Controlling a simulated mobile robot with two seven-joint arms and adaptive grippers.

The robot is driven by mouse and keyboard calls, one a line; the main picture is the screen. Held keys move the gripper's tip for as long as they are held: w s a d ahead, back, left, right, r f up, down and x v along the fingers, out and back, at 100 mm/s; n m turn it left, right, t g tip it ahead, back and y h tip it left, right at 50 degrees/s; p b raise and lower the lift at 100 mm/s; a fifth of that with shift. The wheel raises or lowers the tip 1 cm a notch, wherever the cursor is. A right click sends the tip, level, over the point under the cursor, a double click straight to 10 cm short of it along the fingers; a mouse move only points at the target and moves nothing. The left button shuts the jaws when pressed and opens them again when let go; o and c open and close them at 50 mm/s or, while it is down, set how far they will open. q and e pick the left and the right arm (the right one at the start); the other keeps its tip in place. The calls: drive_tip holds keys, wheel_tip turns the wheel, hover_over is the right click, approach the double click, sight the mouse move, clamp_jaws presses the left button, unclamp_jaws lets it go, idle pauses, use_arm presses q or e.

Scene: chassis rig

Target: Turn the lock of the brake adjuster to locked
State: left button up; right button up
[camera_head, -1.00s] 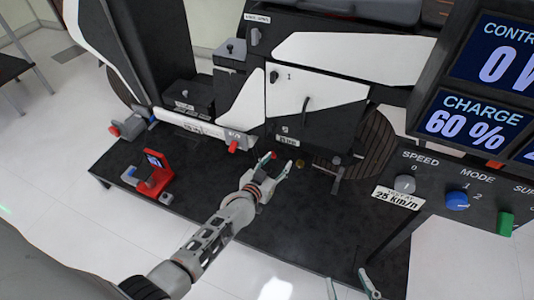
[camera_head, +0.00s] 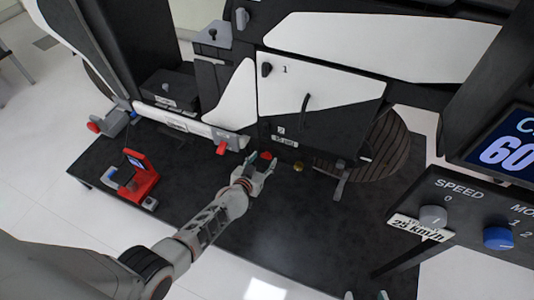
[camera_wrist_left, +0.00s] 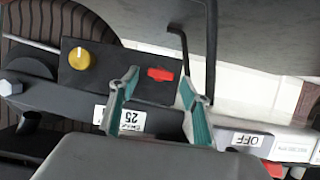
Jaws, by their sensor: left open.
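A yellow round knob (camera_wrist_left: 79,58) with a pale mark and a red lever (camera_wrist_left: 160,74) sit on a dark block, likely the brake adjuster and its lock. In the head view, the red lever (camera_head: 265,155) and yellow knob (camera_head: 298,167) are low on the rig's side. My left gripper (camera_head: 262,164) is open in front of the red lever. In the left wrist view its fingers (camera_wrist_left: 159,84) stand either side of the lever with gaps; contact is not visible. My right gripper (camera_head: 366,296) shows only separated fingertips at the bottom edge.
A bent black rod (camera_wrist_left: 181,50) hangs close to the red lever. A red handle (camera_head: 221,148) is left of my left gripper. A red stand (camera_head: 140,182) is on the black platform (camera_head: 245,225). A control panel (camera_head: 470,215) stands at right.

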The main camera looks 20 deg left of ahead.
use_arm(q)
drive_tip(key=shift+w+f, duration=0.25)
drive_tip(key=shift+f, duration=0.1)
drive_tip(key=shift+w+r, duration=0.2)
drive_tip(key=shift+r, duration=0.1)
drive_tip(key=c, duration=1.1)
drive_tip(key=shift+s, duration=0.1)
use_arm(e)
drive_tip(key=shift+w+a+r, duration=0.15)
drive_tip(key=shift+w, duration=0.15)
